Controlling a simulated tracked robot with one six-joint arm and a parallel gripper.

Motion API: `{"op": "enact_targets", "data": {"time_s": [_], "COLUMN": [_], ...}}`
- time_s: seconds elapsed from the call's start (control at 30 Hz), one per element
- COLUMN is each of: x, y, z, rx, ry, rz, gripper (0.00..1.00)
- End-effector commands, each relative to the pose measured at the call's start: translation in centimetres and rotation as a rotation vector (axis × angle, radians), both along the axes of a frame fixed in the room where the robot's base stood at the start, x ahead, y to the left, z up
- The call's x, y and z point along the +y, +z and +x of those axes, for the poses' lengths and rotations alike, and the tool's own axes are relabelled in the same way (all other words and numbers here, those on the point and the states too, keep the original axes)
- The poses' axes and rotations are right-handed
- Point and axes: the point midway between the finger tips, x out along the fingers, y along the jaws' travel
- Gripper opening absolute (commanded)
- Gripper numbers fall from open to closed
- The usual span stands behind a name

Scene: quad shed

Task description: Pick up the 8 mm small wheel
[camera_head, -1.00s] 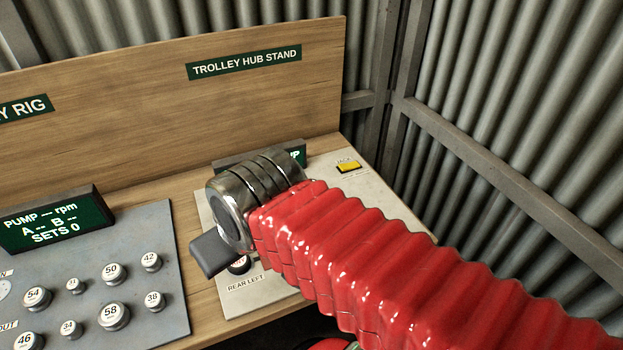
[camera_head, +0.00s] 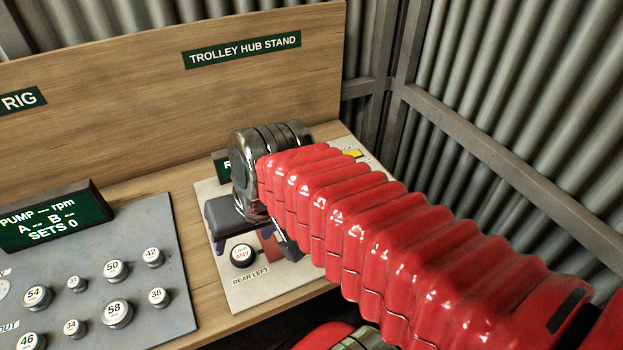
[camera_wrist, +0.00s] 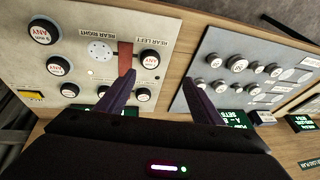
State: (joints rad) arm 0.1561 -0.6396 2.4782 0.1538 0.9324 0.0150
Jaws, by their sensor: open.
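I cannot tell which piece is the 8 mm small wheel; the small print is unreadable. Round dark pieces with white "ANY" caps sit on the pale trolley hub stand panel. One (camera_head: 243,256) is beside the REAR LEFT label in the head view. In the wrist view several show, at the upper left (camera_wrist: 40,32) and beside the red strip (camera_wrist: 149,57). My gripper (camera_wrist: 158,90) is open and empty, its purple fingers spread above the gap between the two panels. In the head view my gripper (camera_head: 244,240) is over the stand, partly hidden by my arm.
The grey pump rig panel (camera_head: 180,290) at left carries several numbered silver knobs, such as 58 (camera_head: 117,313), and a green-lit display (camera_head: 50,221). A wooden backboard (camera_head: 130,90) rises behind the bench. Corrugated walls (camera_head: 540,100) close off the right. A yellow button (camera_head: 352,153) is on the stand.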

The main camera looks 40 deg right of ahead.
Motion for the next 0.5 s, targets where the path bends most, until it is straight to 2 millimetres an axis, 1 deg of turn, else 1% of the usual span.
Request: {"op": "enact_targets", "data": {"time_s": [0.03,0.07,0.2,0.37,0.5], "x": [-0.5,-0.7,-1.6,-3.0,-4.7], "y": [-0.7,-1.1,-2.5,-4.0,-5.0], "z": [0.2,0.4,1.2,2.4,3.5], "rx": [0.033,0.051,0.126,0.197,0.247], "ry": [-0.062,-0.101,-0.285,-0.501,-0.691], "rz": [0.046,0.077,0.226,0.405,0.566], "gripper": [0.64,0.66,0.66,0.66,0.66]}}
